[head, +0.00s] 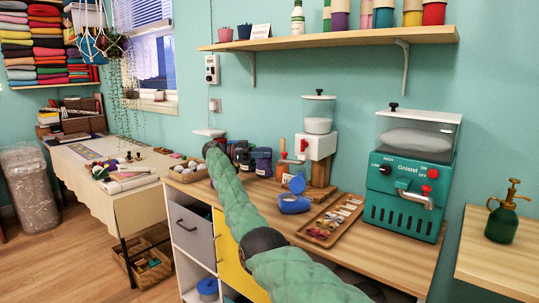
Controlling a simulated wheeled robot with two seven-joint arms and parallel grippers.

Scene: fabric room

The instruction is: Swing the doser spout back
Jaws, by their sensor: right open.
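The white doser (318,146) has a clear hopper of white material and stands on a wooden base on the bench. A small red lever and a pinkish spout-like part (288,160) stick out on its left side. A teal machine marked Gnistel (410,185), also with a hopper, stands to its right. It has a metal spout (414,197) and red controls. My right arm, in a green padded sleeve, reaches across the bench to the far left. My right gripper (236,149) is dark and small, open, left of the white doser and apart from it. Dark jars behind blur its outline.
A blue lidded tub (294,204) and a wooden tray of small items (332,220) are in front of the doser. Dark jars (262,161) and a basket of pale balls (187,169) stand to the left. A shelf (340,38) hangs above.

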